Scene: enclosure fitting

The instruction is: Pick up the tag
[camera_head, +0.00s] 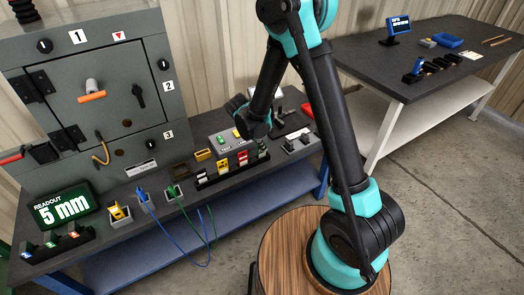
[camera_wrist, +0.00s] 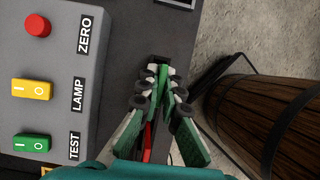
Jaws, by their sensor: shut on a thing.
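My gripper (camera_wrist: 161,74) is in the wrist view, its two fingers closed together at the tips. It is shut on a thin green piece (camera_wrist: 161,86), seemingly the tag, which the fingers largely hide. Just beyond the fingertips is the black end of a holder (camera_wrist: 159,60). A red strip (camera_wrist: 148,142) shows beneath the fingers. In the head view, my gripper is low over the right end of a black rack (camera_head: 232,173) with several coloured tags. Whether the held piece is clear of the rack I cannot tell.
A grey control box (camera_wrist: 60,75) with ZERO, LAMP and TEST controls stands close left of my gripper. A wooden barrel (camera_wrist: 265,115) is at the right. The enclosure (camera_head: 95,80) and readout (camera_head: 62,207) stand further left. Another table (camera_head: 430,60) is at the back right.

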